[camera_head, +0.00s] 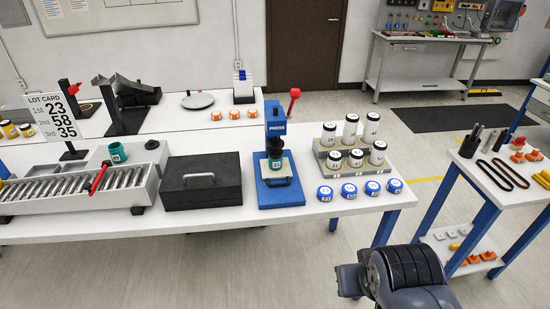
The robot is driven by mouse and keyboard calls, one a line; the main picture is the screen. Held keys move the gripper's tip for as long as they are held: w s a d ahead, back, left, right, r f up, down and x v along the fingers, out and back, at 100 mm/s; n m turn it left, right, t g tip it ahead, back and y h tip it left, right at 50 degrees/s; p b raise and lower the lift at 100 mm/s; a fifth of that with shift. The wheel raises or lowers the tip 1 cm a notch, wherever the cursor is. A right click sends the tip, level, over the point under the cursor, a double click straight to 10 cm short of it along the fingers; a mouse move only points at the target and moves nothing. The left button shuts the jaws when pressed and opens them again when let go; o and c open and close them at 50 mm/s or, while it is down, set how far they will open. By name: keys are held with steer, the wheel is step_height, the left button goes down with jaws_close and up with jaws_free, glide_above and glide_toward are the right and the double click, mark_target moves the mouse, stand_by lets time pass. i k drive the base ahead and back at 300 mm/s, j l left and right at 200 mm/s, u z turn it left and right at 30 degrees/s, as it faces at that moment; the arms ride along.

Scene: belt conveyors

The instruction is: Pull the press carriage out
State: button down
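The blue press (275,125), labelled PRESS, stands on the table just right of centre, with a red-knobbed lever (293,99) at its upper right. The press carriage (285,169) is a pale plate low in the press, above the blue base. A handle (278,183) shows at its front. A dark green cup (275,162) with a number label stands on the carriage, under the press head. Part of my arm shows at the bottom right, well in front of the table and apart from the press. No gripper fingertips can be made out.
A black box with a handle (200,180) stands left of the press. A roller conveyor (70,185) lies farther left. A stepped rack of jars (340,168) and several blue-lidded caps (348,190) stand close on the right. The floor before the table is clear.

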mark_target(267, 174)
steer(key=i+j, duration=0.4)
steer(key=j, duration=0.15)
steer(key=i+j+u, duration=0.1)
steer(key=i+j, duration=0.25)
steer(key=j, duration=0.2)
